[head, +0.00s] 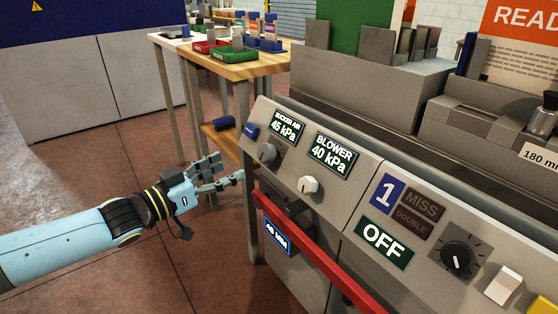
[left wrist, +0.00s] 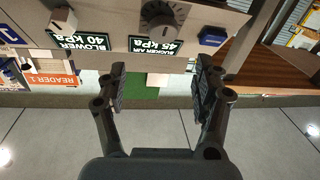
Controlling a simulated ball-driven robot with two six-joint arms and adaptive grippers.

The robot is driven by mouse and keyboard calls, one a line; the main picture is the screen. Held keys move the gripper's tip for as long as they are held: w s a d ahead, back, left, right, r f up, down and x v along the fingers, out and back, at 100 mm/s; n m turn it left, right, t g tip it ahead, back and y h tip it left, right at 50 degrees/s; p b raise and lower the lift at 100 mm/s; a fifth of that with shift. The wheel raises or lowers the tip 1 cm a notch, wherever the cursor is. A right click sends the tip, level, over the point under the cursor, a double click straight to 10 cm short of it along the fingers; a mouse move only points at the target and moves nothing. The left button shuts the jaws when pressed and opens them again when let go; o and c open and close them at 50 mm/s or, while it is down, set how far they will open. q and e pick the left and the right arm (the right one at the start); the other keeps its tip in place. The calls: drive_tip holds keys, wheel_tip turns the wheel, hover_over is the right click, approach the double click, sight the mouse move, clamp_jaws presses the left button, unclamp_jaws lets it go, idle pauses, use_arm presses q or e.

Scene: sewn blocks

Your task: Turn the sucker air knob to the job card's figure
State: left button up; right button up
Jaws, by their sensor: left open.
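The sucker air knob (head: 267,152) is a round grey dial on the sloping panel, below a display (head: 287,127) reading SUCKER AIR 45 kPa. In the left wrist view, the knob (left wrist: 160,18) and its display (left wrist: 155,46) appear upside down. My left gripper (head: 228,168) is open and empty, just left of the panel and apart from the knob. In the left wrist view, my left gripper (left wrist: 161,76) has its fingers spread, with the knob beyond the gap between them. I cannot pick out a job card with a readable figure. My right gripper is out of view.
A pale blower knob (head: 307,185) sits right of the sucker air knob, under a display (head: 333,155) reading BLOWER 40 kPa. A red bar (head: 315,248) runs along the panel's front. A black dial (head: 458,254) is farther right. A wooden table (head: 245,68) stands behind.

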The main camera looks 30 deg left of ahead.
sight(263, 154)
use_arm(q)
drive_tip(key=x, duration=0.3)
drive_tip(key=b+x, duration=0.1)
drive_tip(key=x, duration=0.2)
drive_tip(key=f+b+x, duration=0.1)
drive_tip(key=x, duration=0.2)
drive_tip(key=shift+w+a, duration=0.15)
drive_tip(key=shift+w, duration=0.05)
drive_tip(key=shift+w+b, duration=0.3)
drive_tip(key=shift+w, duration=0.4)
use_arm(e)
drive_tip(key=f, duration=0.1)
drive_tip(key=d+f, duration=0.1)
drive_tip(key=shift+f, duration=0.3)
